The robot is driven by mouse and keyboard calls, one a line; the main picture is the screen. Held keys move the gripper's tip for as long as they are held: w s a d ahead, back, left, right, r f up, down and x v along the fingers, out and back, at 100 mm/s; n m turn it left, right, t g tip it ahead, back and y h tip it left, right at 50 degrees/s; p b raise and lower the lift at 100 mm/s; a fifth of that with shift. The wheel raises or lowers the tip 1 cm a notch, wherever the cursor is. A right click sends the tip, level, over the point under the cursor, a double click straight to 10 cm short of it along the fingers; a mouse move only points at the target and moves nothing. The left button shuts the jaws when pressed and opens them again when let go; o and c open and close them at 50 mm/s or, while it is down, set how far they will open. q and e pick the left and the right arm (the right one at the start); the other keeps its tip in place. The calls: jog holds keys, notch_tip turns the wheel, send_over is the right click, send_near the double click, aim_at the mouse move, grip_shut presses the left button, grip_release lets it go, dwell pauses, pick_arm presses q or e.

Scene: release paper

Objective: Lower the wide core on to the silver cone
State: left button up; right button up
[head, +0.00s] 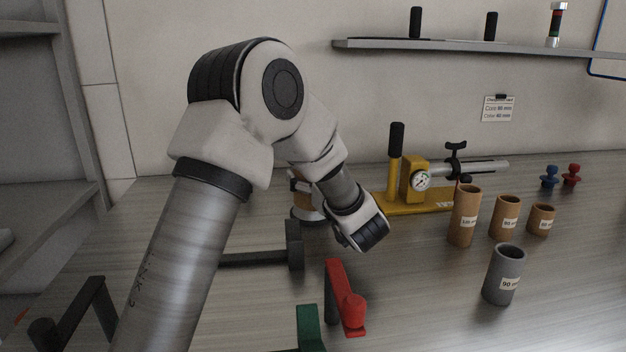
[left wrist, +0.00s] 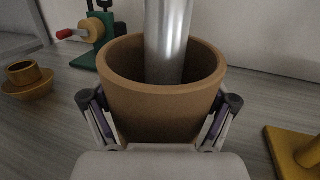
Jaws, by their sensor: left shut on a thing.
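The wide core (left wrist: 160,112) is a thick brown cardboard tube, seen from above and to one side in the left wrist view. My left gripper (left wrist: 160,102) is shut on it, with one finger on each side of its outer wall. The silver cone (left wrist: 167,40) shows as a shiny grey post standing inside the core's open mouth; the core is around it. The post's lower end and the core's bottom are hidden. In the head view my left arm hides most of this spot. My right gripper is in neither view.
Several brown tubes (head: 464,215) and a grey tube (head: 503,275) stand on the right of the table. A yellow-based press with a gauge (head: 413,204) is behind them. A red handle (head: 345,297) and a green part (head: 309,328) are near the front.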

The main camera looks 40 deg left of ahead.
pick_arm(q)
jog(key=shift+f, duration=0.55)
jog(key=o, duration=1.1)
jog(key=shift+d, duration=0.1)
jog(key=s+d, duration=0.1)
jog(key=d, duration=0.2)
jog(key=s+d+r, duration=0.1)
jog(key=d, duration=0.2)
jog(key=s+d, duration=0.2)
jog(key=shift+d+r, duration=0.25)
jog(key=shift+d, duration=0.15)
